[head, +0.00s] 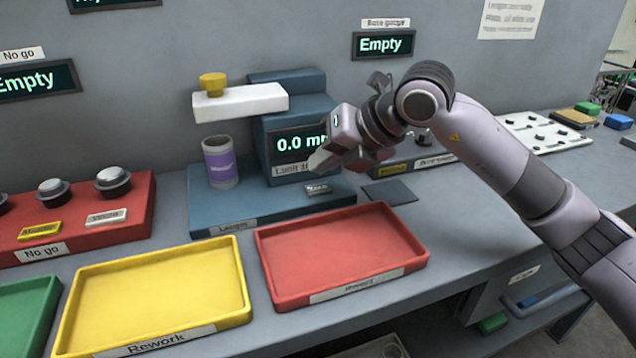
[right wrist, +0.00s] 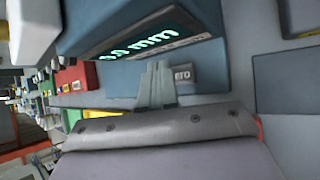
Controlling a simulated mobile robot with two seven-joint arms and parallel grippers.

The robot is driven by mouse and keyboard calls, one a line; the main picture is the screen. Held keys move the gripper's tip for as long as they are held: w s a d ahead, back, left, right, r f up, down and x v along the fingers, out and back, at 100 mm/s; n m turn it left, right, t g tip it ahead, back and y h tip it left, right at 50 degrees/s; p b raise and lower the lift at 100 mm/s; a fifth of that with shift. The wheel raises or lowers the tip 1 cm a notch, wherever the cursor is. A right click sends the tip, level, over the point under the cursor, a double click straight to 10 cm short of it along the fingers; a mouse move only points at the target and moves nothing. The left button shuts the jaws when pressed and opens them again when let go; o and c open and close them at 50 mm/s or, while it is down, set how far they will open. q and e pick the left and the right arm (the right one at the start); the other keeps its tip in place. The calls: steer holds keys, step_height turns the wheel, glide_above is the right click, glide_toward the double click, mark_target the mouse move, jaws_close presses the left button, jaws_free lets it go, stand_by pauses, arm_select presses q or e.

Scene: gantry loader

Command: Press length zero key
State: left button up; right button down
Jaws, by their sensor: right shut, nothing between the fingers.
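The zero key (head: 318,188) is a small dark key on the blue base of the length gauge (head: 230,207), in front of its display (head: 298,142), which reads "0.0 mm". In the right wrist view the key (right wrist: 184,74) shows the letters "ERO", its left part hidden by my fingers. My right gripper (head: 318,162) is shut and empty, with its fingertips just above the key in the head view. In the right wrist view my shut fingers (right wrist: 157,85) overlap the key's left side. I cannot tell whether they touch it. My left gripper is not in view.
A grey cylinder with a purple label (head: 220,162) stands on the gauge base under a white arm (head: 240,103) with a yellow knob. A red tray (head: 290,296) and a yellow tray (head: 75,310) lie in front. A red No go block (head: 80,240) stands left.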

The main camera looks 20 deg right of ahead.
mark_target(324, 189)
steer(key=shift+r+p, duration=1.1)
steer(key=shift+r, duration=0.85)
